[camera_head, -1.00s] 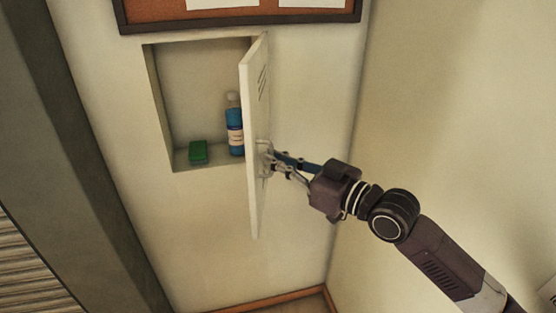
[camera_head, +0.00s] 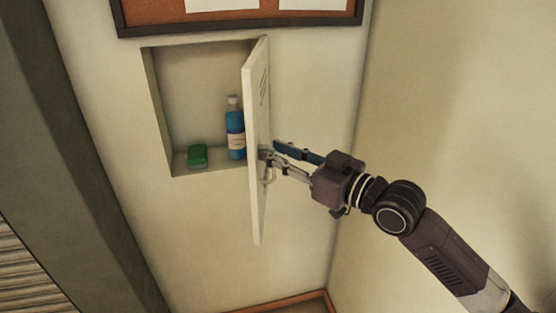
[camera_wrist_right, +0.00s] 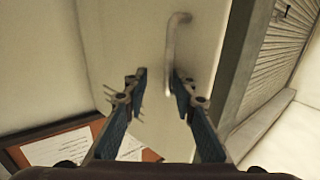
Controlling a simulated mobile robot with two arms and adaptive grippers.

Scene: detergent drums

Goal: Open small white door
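The small white door (camera_head: 257,190) stands swung wide open, edge-on, at the right side of a wall recess (camera_head: 185,90). Its metal handle (camera_head: 267,172) is on the face turned to the right, and the handle also shows in the right wrist view (camera_wrist_right: 172,55). My right gripper (camera_head: 269,150) is at the handle, close to the door's face. In the wrist view its two fingers (camera_wrist_right: 160,84) are spread with a gap between them and nothing clamped. The handle's lower end lies near the right fingertip; contact cannot be told. My left gripper is out of view.
A blue bottle (camera_head: 235,135) and a green block (camera_head: 197,156) stand in the recess. A cork board (camera_head: 160,14) hangs above. A side wall (camera_head: 455,110) stands to the right, and a grey post (camera_head: 60,130) to the left.

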